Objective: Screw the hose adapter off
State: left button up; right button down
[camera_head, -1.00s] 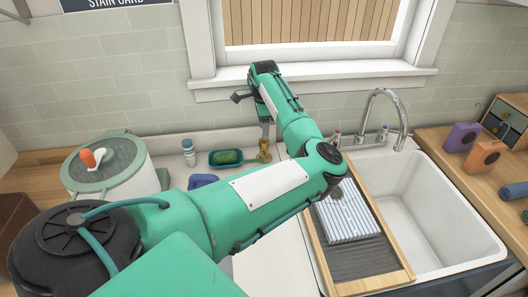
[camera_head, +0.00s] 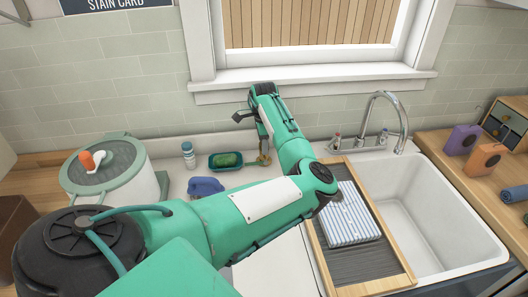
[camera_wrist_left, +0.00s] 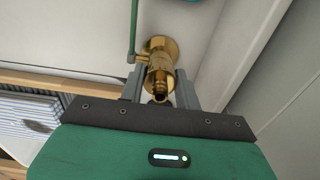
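A brass tap (camera_wrist_left: 160,48) with a round flange shows in the left wrist view. A brass fitting (camera_wrist_left: 158,83), which looks like the hose adapter, extends from it toward my palm. My left gripper (camera_wrist_left: 163,78) has one grey finger on each side of this fitting. Gaps show between the fingers and the brass, so it looks open around the fitting. In the head view my left gripper (camera_head: 265,143) points down behind the counter's middle, and a bit of brass (camera_head: 263,160) shows just below it. My right gripper is not in view.
A sink (camera_head: 440,215) with a chrome faucet (camera_head: 403,120) is at the right. A striped towel (camera_head: 347,217) lies on a washboard (camera_head: 385,273).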

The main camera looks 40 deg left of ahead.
pick_arm(q)
jog(key=shift+r+n+p, duration=0.15)
jog(key=shift+n+p, duration=0.45)
jog(key=shift+n, duration=0.1)
jog(key=shift+n+p, duration=0.5)
jog(key=shift+n, duration=0.4)
notch_tip(320, 180, up, 6)
jog(key=p, duration=0.7)
jog(key=shift+f, duration=0.2)
